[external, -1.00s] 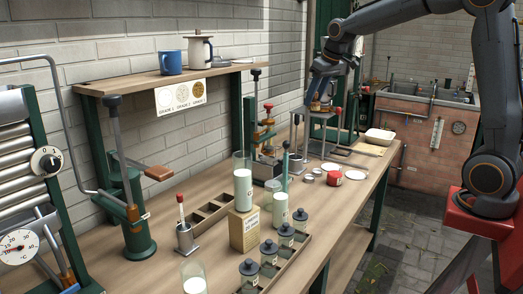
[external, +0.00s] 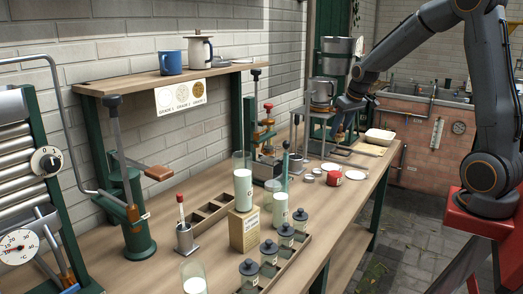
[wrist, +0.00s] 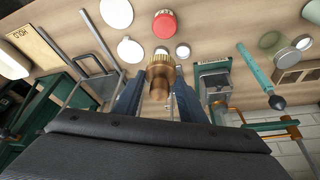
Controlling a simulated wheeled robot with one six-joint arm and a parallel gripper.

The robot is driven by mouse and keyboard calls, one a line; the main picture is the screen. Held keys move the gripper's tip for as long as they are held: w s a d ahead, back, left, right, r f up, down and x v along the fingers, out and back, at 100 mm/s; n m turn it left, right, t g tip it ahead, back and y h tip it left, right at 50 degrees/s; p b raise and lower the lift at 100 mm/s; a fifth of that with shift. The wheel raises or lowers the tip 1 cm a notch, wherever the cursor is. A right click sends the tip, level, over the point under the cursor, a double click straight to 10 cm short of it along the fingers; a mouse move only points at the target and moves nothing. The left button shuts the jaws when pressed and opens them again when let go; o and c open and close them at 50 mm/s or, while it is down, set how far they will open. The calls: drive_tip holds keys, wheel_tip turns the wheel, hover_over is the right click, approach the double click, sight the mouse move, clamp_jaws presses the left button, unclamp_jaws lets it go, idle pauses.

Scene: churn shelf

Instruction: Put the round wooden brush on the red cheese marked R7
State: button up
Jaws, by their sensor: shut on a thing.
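The round wooden brush (wrist: 160,76) is between the fingers of my gripper (wrist: 157,100) in the wrist view, its bristled end facing away from the wrist. My gripper is shut on it. In the external view my gripper (external: 345,130) is above the far part of the bench, beside the metal stand, and the brush is too small to make out there. The red cheese (external: 333,179) lies on the bench below and nearer the camera. It also shows in the wrist view (wrist: 165,24), beyond the brush and apart from it. Its marking is not readable.
White discs (wrist: 130,50) and small grey pieces (wrist: 183,51) lie close around the red cheese. A metal stand (external: 320,126) carries a metal pot (external: 322,92) beside my gripper. A teal-handled tool (wrist: 255,68) and glass jars (external: 243,185) stand nearer the camera.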

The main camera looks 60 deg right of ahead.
drive_tip(key=p, duration=0.2)
hover_over(331, 171)
drive_tip(key=s, duration=0.2)
drive_tip(key=f, duration=0.9)
drive_tip(key=a+f, duration=0.1)
drive_tip(key=f, duration=0.4)
drive_tip(key=shift+s+f, duration=0.1)
drive_tip(key=shift+f, duration=0.2)
drive_tip(key=shift+f+b, duration=0.2)
drive_tip(key=shift+b, duration=0.25)
drive_tip(key=o, duration=1.1)
drive_tip(key=shift+c, duration=0.2)
drive_tip(key=shift+r, duration=0.15)
